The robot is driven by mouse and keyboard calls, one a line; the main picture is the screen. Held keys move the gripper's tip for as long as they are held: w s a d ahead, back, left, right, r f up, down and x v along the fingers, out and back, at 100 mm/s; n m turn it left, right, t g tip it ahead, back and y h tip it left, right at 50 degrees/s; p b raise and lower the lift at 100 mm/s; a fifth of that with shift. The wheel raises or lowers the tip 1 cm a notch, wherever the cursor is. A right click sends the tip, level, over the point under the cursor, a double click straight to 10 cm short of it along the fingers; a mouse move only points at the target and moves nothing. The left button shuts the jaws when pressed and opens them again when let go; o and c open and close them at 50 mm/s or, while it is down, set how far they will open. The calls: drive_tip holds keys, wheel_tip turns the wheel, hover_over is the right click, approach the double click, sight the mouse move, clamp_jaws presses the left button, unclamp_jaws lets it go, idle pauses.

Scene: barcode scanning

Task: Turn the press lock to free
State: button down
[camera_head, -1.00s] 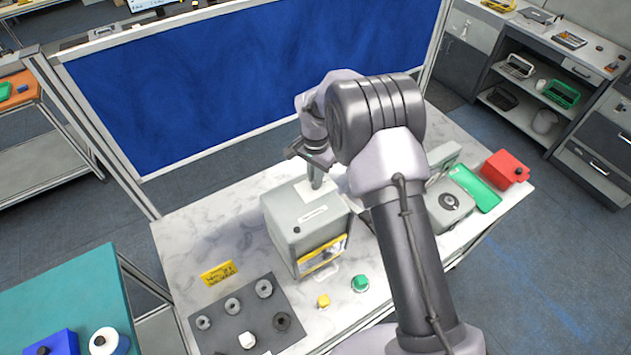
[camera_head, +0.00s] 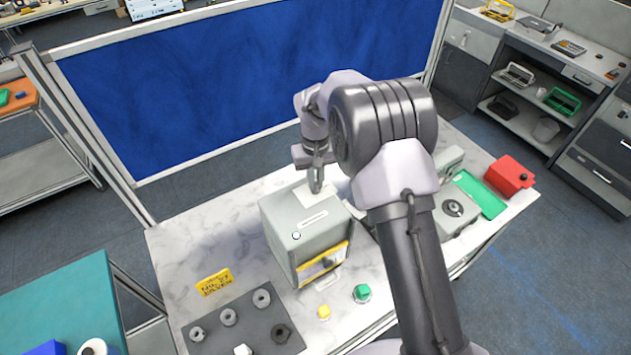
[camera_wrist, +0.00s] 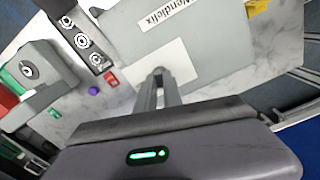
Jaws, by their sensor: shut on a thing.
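The press, a grey box (camera_head: 290,222) with a yellow-edged front opening, stands on the marble-topped bench. A white plate (camera_head: 308,197) lies on its top near the back. My gripper (camera_head: 317,188) points down at this plate with its fingers close together. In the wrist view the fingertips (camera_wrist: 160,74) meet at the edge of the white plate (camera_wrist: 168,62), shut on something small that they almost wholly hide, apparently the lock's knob. Its angle cannot be read. A small round button (camera_head: 296,236) sits at the box's front corner.
A yellow sign (camera_head: 214,283) and a dark mat (camera_head: 229,344) with several rings lie left of the press. Green (camera_head: 362,293) and yellow (camera_head: 323,312) knobs are in front. A grey device with a dial (camera_head: 453,208), a green tray (camera_head: 482,196) and a red box (camera_head: 509,175) stand right.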

sight(316, 184)
drive_tip(key=shift+n, duration=1.5)
drive_tip(key=c, duration=1.5)
unclamp_jaws()
wheel_tip(316, 184, up, 18)
drive_tip(key=shift+f, duration=0.25)
